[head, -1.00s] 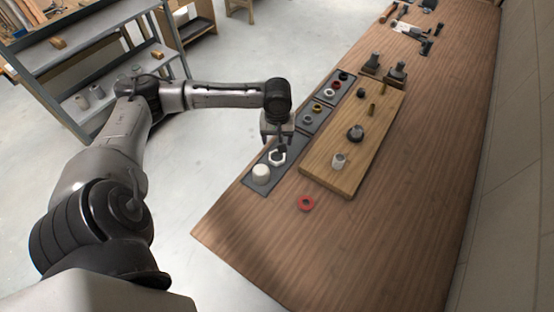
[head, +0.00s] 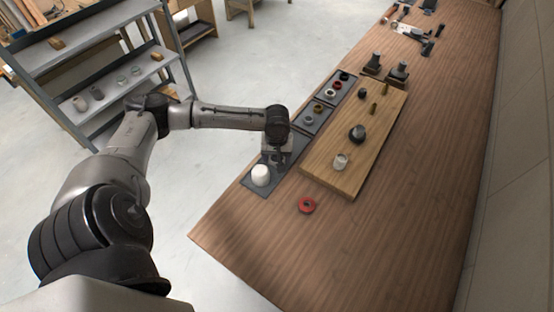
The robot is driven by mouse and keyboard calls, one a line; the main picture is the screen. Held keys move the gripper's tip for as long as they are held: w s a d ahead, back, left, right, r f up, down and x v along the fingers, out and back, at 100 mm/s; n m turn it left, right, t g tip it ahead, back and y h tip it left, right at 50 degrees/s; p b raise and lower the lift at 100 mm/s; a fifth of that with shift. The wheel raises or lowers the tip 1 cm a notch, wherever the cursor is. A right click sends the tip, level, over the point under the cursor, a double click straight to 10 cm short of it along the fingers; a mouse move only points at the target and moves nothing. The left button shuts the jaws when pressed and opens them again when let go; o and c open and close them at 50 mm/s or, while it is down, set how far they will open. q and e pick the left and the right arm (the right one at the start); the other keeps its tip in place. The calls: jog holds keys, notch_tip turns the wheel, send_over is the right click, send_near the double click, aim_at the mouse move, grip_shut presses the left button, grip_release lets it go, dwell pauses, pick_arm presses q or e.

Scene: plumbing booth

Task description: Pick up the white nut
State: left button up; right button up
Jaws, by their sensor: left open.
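My left gripper (head: 275,158) points down over the near dark tray (head: 248,184) at the left edge of the workbench. It is open. The white hexagonal nut, seen on this tray a second ago, is now hidden behind the gripper. I cannot tell whether the fingers are around it or above it. A white cylindrical cap (head: 261,175) stands on the same tray, just in front of the gripper. My right gripper is not in view.
A wooden board (head: 345,182) with several fittings lies right of the trays. A red ring (head: 307,205) lies on the bench (head: 330,250) in front. More trays with small rings (head: 319,108) lie beyond the gripper. The near bench is mostly clear.

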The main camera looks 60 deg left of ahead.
pick_arm(q)
jog(key=shift+f, duration=0.25)
jog(key=c, duration=0.6)
jog(key=shift+o, duration=0.2)
jog(key=shift+r, duration=0.1)
